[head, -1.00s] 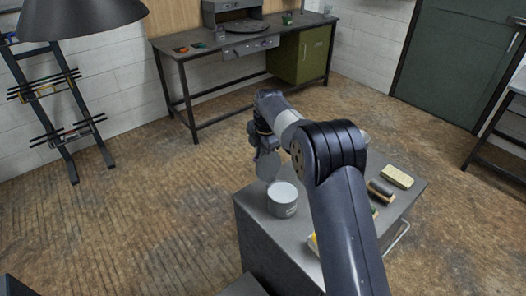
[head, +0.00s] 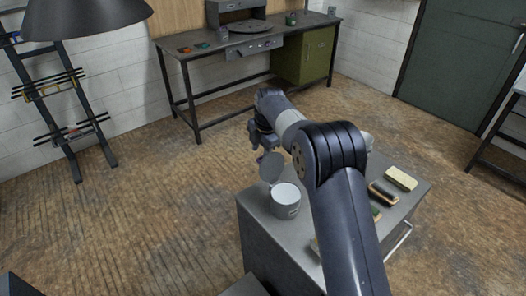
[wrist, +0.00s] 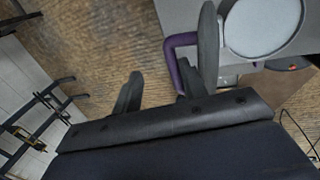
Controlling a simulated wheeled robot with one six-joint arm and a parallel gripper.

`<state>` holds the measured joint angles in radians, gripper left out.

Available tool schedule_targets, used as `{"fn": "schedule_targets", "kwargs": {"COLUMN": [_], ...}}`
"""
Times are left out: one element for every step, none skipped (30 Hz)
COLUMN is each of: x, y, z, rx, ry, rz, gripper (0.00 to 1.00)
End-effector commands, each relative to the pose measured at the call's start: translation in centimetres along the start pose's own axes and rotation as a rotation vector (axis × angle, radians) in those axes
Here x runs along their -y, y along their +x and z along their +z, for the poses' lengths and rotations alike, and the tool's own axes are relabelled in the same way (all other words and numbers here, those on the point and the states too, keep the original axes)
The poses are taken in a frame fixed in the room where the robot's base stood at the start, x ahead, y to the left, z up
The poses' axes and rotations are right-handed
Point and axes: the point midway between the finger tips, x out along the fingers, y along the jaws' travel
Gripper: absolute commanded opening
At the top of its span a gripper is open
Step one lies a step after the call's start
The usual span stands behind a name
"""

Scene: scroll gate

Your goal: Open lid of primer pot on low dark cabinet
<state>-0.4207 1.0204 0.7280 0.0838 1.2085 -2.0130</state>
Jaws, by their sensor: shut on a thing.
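The primer pot (head: 285,207) is a grey can on the low dark cabinet (head: 268,242). Its round grey lid (head: 270,167) stands steeply tilted up at the pot's far left rim, and the mouth is uncovered. In the wrist view the pot (wrist: 262,28) shows a pale inside, and the lid (wrist: 209,48) is nearly edge-on with a purple looped handle (wrist: 172,48). My gripper (head: 261,143) is just beyond the lid. In the wrist view my gripper (wrist: 158,84) is shut on the lid's handle; the exact contact is partly hidden.
Brushes (head: 382,193) and a pale block (head: 401,178) lie on the cabinet's right side, partly behind my arm. A workbench (head: 214,57) stands at the back wall. A dark rack (head: 62,125) is at the left. The floor between is clear.

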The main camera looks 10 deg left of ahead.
Motion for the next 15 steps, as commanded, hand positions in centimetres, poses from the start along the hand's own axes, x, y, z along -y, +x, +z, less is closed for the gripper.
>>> {"fn": "schedule_targets", "kwargs": {"x": [0.08, 0.10, 0.13, 0.15, 0.17, 0.19, 0.20, 0.22, 0.24, 0.25, 0.26, 0.26, 0.26, 0.25, 0.25], "y": [1.40, 1.42, 1.45, 1.47, 1.48, 1.51, 1.52, 1.54, 1.55, 1.56, 1.53, 1.42, 1.28, 1.06, 0.68], "z": [-0.55, -0.56, -0.57, -0.57, -0.58, -0.59, -0.59, -0.60, -0.61, -0.61, -0.61, -0.60, -0.60, -0.59, -0.57], "rx": [-0.010, -0.010, -0.010, -0.011, -0.011, -0.011, -0.011, -0.011, -0.012, -0.012, -0.012, -0.011, -0.011, -0.011, -0.010], "ry": [-0.005, -0.004, -0.004, -0.004, -0.004, -0.004, -0.004, -0.004, -0.004, -0.003, -0.003, -0.003, -0.003, -0.003, -0.003], "rz": [-0.003, -0.003, -0.004, -0.005, -0.005, -0.006, -0.006, -0.007, -0.007, -0.007, -0.007, -0.007, -0.006, -0.005, -0.004], "gripper": [0.33, 0.33, 0.33, 0.33, 0.33, 0.33, 0.33, 0.33, 0.33, 0.33, 0.33, 0.33, 0.33, 0.33, 0.33]}}
